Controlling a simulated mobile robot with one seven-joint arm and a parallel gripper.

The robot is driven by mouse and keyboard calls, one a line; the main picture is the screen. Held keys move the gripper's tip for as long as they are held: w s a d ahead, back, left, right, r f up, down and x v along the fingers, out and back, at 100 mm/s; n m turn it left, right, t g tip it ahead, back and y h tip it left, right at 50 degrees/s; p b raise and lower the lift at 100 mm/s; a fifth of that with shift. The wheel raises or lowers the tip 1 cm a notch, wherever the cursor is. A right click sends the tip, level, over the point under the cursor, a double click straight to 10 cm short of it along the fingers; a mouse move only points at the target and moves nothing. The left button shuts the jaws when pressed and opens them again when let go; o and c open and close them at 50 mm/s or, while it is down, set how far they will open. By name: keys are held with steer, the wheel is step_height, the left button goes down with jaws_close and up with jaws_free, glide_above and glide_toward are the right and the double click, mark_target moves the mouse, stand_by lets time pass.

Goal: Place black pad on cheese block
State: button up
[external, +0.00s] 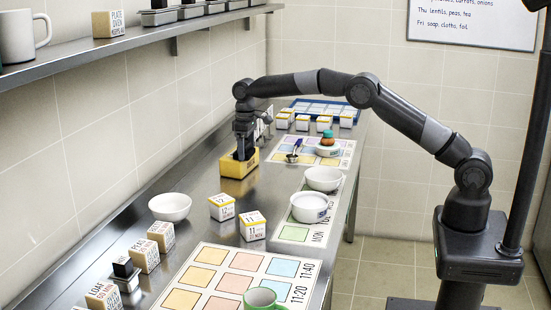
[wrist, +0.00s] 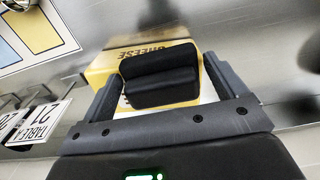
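The yellow cheese block (external: 238,168) stands on the steel counter by the wall; it also shows in the wrist view (wrist: 100,70), with CHEESE printed on it. The black pad (wrist: 160,88) appears to lie on the block's top in the wrist view. In the external view I cannot separate it from my dark gripper. My gripper (external: 243,150) points down directly over the block. In the wrist view its fingers (wrist: 165,68) stand either side of the pad, with a narrow gap visible at the right, so it looks open around the pad.
A white bowl (external: 170,207) and small labelled boxes (external: 222,207) stand nearer on the counter. White dishes (external: 309,207) and a coloured mat (external: 330,150) are to the right. A wall shelf (external: 120,40) runs above. Bare steel surrounds the block.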

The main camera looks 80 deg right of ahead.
mark_target(246, 144)
steer(key=shift+o, duration=0.8)
step_height(246, 144, up, 11)
steer(key=shift+r, duration=0.6)
steer(key=shift+r, duration=0.1)
